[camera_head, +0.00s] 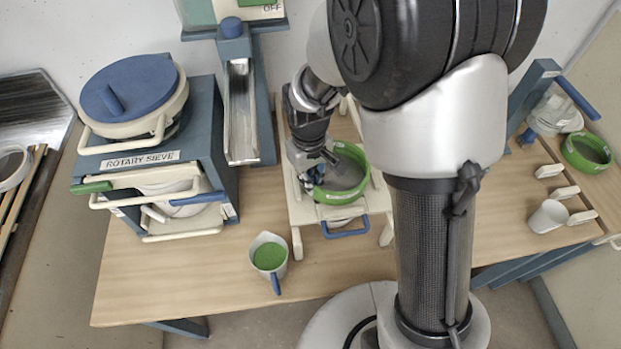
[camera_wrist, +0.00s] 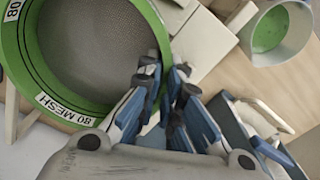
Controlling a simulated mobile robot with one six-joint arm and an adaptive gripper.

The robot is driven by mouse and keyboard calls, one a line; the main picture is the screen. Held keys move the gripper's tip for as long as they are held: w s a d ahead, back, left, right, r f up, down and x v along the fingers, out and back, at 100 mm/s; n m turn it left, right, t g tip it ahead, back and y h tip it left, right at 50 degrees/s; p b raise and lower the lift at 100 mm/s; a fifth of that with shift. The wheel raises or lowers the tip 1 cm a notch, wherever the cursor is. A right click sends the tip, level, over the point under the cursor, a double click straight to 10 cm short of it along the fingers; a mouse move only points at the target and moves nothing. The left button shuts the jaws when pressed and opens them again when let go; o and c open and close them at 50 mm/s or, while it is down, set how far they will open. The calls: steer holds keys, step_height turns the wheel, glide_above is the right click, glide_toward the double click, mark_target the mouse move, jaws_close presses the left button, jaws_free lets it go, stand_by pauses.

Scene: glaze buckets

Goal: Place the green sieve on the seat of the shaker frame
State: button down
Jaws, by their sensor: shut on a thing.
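The green sieve (camera_head: 361,190) is a round green ring with grey mesh, in the middle of the head view. It fills the left of the wrist view (camera_wrist: 33,62), where its label reads "80 MESH". My gripper (camera_head: 322,172) is shut on the rim at its left side; in the wrist view the fingers (camera_wrist: 165,92) sit on both sides of the rim. The cream shaker frame (camera_head: 296,240) stands on the table under the sieve, with a blue handle at its front. The sieve hides the frame's seat, and I cannot tell whether it rests there or hangs just above.
A jug with green glaze (camera_head: 269,257) stands at front left, also in the wrist view (camera_wrist: 270,28). The rotary sieve box (camera_head: 232,190) stands at left. A second green-rimmed bowl or sieve (camera_head: 587,154) and a white cup (camera_head: 547,216) are at right. Table (camera_head: 180,280) front left is clear.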

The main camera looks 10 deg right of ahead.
steer(key=shift+f+b, duration=0.3)
steer(key=shift+f, duration=0.2)
steer(key=c, duration=1.7)
jaws_free()
steer(key=shift+r, duration=0.1)
step_height(320, 180, up, 11)
steer(key=shift+a+r, duration=0.1)
steer(key=shift+r, duration=0.35)
steer(key=shift+s, duration=0.1)
